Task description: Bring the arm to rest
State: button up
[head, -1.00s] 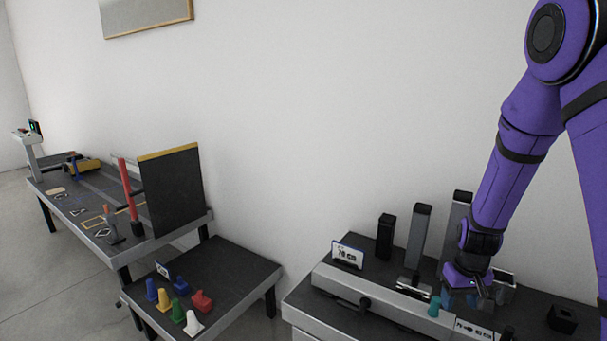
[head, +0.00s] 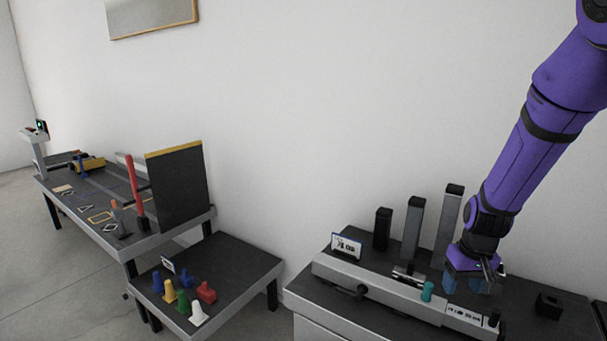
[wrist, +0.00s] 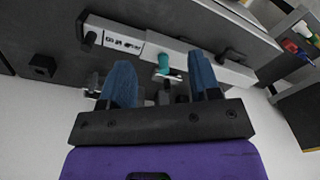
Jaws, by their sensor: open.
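My purple arm reaches down from the upper right in the head view. My gripper (head: 470,283) hangs above the right-hand dark bench (head: 400,262), near the upright posts. In the wrist view its two blue fingers (wrist: 163,85) are spread apart, with nothing held between them. A teal knob (head: 428,291) on the grey bar lies just left of the gripper in the head view. That teal knob also shows between and beyond the fingers in the wrist view (wrist: 164,63).
Upright posts (head: 413,228) stand behind the gripper's left side. A small black block (head: 548,305) sits to its right. The wall behind is bare above the posts.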

jog(key=s+a+r+t, duration=0.2)
jog(key=s+r, duration=0.5)
jog(key=r, duration=0.4)
jog(key=s+a+r+t, duration=0.1)
jog(key=s+a+r, duration=0.1)
jog(key=s+r, duration=0.65)
jog(key=s+a+r+t, duration=0.1)
jog(key=s+r, duration=0.5)
jog(key=s, duration=0.1)
jog(key=shift+s+r, duration=0.25)
jog(key=shift+r, duration=0.1)
jog(key=shift+a, duration=0.1)
dwell(1.1)
